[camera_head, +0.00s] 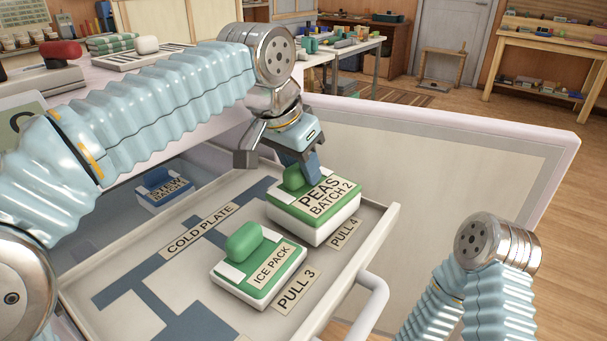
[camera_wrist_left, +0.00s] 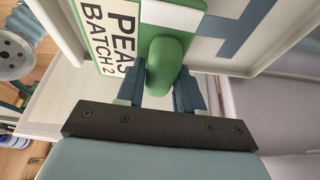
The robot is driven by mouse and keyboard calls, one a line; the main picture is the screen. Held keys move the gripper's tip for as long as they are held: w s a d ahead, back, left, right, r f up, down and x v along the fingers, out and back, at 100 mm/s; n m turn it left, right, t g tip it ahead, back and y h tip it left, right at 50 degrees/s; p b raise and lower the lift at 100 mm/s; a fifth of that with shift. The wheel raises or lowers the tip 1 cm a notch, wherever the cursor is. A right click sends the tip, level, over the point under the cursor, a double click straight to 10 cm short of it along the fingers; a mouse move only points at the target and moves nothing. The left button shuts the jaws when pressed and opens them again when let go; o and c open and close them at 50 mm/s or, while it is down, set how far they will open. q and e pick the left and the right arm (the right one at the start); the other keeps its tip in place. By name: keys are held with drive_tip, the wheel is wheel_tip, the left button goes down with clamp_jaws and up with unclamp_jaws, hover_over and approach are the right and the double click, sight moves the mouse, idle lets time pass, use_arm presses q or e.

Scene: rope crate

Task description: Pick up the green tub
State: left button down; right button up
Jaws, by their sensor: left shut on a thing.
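The green tub (camera_head: 330,200) is a white box with a green lid labelled "PEAS BATCH 2", near the right side of the open drawer in the head view. My left gripper (camera_head: 304,168) comes down on it from above and is shut on the green handle on its lid. In the left wrist view the two fingers stand on either side of the handle (camera_wrist_left: 165,62). The tub looks level; whether its base touches the drawer floor I cannot tell. My right arm shows at the lower right, but its gripper is not in view.
A smaller green-lidded "ICE PACK" box (camera_head: 262,268) stands close in front of the tub. A blue "STEW" box (camera_head: 163,188) sits further left. The drawer (camera_head: 150,262) has a raised front rim with a white handle (camera_head: 370,307). A pale panel (camera_head: 480,165) stands behind.

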use_arm(q)
drive_tip(key=r, duration=0.3)
drive_tip(key=shift+s+r+p, duration=0.15)
drive_tip(key=shift+s+p, duration=0.05)
drive_tip(key=shift+p, duration=0.15)
drive_tip(key=s+a+r, duration=0.1)
drive_tip(key=s+r, duration=0.8)
drive_tip(key=s, duration=0.4)
drive_tip(key=shift+s, duration=0.3)
